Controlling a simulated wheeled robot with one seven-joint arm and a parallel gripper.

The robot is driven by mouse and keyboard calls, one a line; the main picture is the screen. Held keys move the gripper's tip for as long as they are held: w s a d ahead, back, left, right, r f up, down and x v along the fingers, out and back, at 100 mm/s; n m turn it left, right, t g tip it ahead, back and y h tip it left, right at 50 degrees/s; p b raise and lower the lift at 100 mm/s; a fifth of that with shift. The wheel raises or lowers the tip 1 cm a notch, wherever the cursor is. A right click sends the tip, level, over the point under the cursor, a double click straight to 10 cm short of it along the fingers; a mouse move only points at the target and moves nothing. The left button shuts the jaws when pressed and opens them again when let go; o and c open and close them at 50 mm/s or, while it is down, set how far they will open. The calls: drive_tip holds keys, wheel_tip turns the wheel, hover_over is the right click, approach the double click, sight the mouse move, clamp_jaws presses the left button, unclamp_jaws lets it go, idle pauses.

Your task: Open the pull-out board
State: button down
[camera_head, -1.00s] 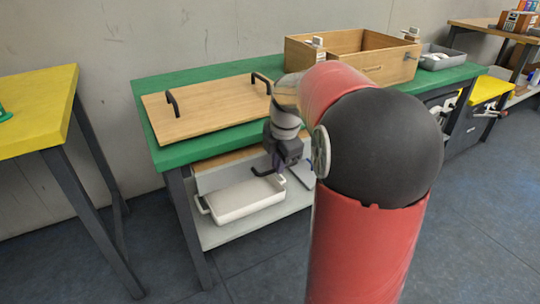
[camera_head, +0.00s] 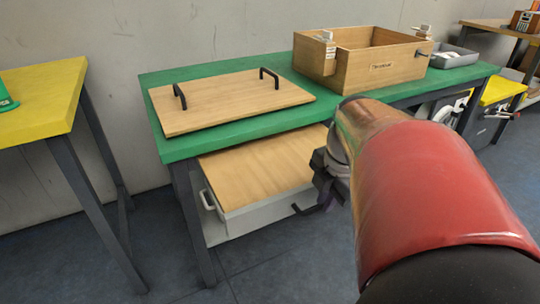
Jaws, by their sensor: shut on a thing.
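The pull-out board (camera_head: 255,172) is a light wooden panel under the green table (camera_head: 225,143). It sticks out well past the table's front edge and lies level, above a white tray on the lower shelf. My gripper (camera_head: 318,200) is at the front right part of the board, shut on its dark handle (camera_head: 308,210). The grip itself is partly hidden by my wrist, and my red arm covers the area to the right.
A wooden lid with two black handles (camera_head: 230,98) and an open wooden box (camera_head: 362,62) stand on the green table. The white tray (camera_head: 240,224) is mostly covered by the board. A yellow table (camera_head: 40,105) stands at left. Floor in front is clear.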

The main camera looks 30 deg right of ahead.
drive_tip(key=c, duration=1.5)
unclamp_jaws()
drive_tip(key=r, duration=0.2)
drive_tip(key=s+r, duration=0.1)
drive_tip(key=r, duration=0.2)
drive_tip(key=r+p, duration=0.1)
drive_tip(key=r, duration=0.1)
drive_tip(key=shift+s+r, duration=0.2)
drive_tip(key=shift+r, duration=0.15)
drive_tip(key=s+a+f+m+t, duration=0.1)
drive_tip(key=a+f+m, duration=0.1)
drive_tip(key=a+m, duration=0.3)
drive_tip(key=s+a+f+m+t, duration=0.1)
drive_tip(key=a+f+m, duration=0.1)
drive_tip(key=a+m, duration=0.3)
drive_tip(key=s+a+f+m+t, duration=0.1)
drive_tip(key=a+f+m, duration=0.1)
drive_tip(key=a+m, duration=0.3)
drive_tip(key=shift+a+f+m, duration=0.15)
drive_tip(key=shift+a+m, duration=0.05)
drive_tip(key=shift+m, duration=0.7)
drive_tip(key=shift+a+f+m, duration=0.1)
drive_tip(key=shift+a+m, duration=0.1)
drive_tip(key=shift+m, duration=0.7)
